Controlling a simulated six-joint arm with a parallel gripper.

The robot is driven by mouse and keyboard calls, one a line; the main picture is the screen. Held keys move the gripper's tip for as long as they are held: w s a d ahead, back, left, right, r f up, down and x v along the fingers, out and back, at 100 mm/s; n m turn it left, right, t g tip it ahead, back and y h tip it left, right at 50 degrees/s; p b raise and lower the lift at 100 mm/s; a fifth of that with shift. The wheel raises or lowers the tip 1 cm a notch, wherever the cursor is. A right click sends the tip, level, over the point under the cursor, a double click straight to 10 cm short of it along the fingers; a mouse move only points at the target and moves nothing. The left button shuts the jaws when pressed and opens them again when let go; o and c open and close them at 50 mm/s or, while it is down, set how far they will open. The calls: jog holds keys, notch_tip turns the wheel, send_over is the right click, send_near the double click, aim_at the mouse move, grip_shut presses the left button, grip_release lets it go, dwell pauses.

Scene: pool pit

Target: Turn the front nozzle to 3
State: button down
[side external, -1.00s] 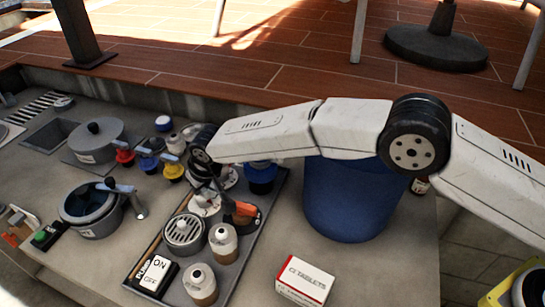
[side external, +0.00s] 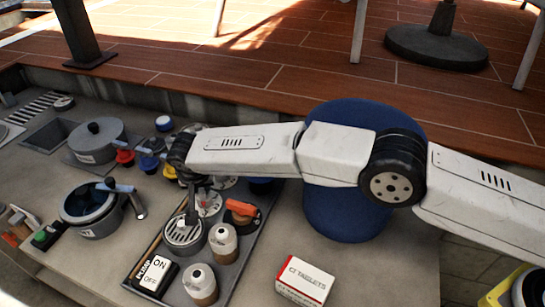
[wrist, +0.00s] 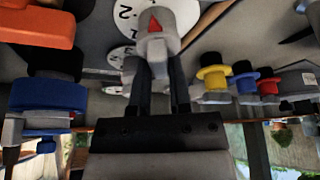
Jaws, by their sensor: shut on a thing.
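The front nozzle (wrist: 153,42) is a grey knob with a red pointer mark, in the wrist view. It stands in front of a white numbered dial (wrist: 186,14); a 2 is readable at its left, and other marks are cut off. I cannot tell which number the pointer faces. My gripper (wrist: 160,78) is shut on the nozzle, a finger on each side. In the side external view my gripper (side external: 192,214) points down beside the grey grated cylinder, left of a white dial (side external: 209,203); the nozzle is not clear there.
An orange-handled valve (side external: 242,208) is close on the right. White-capped bottles (side external: 222,242), the grated cylinder (side external: 182,238) and an ON/OFF switch (side external: 153,272) stand in front. A blue bin (side external: 345,215) stands under my arm. Red, blue and yellow knobs (wrist: 212,72) crowd the other side.

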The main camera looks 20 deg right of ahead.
aim_at(204, 206)
jog(key=shift+s+f, duration=0.1)
jog(key=shift+f, duration=0.15)
jog(key=c, duration=0.6)
grip_release()
jog(key=shift+o, duration=0.2)
jog(key=shift+r, duration=0.2)
jog(key=shift+r, duration=0.35)
jog(key=v, duration=0.7)
jog(key=shift+f, duration=0.2)
jog(key=shift+x, duration=3.7)
jog(key=shift+r, duration=0.15)
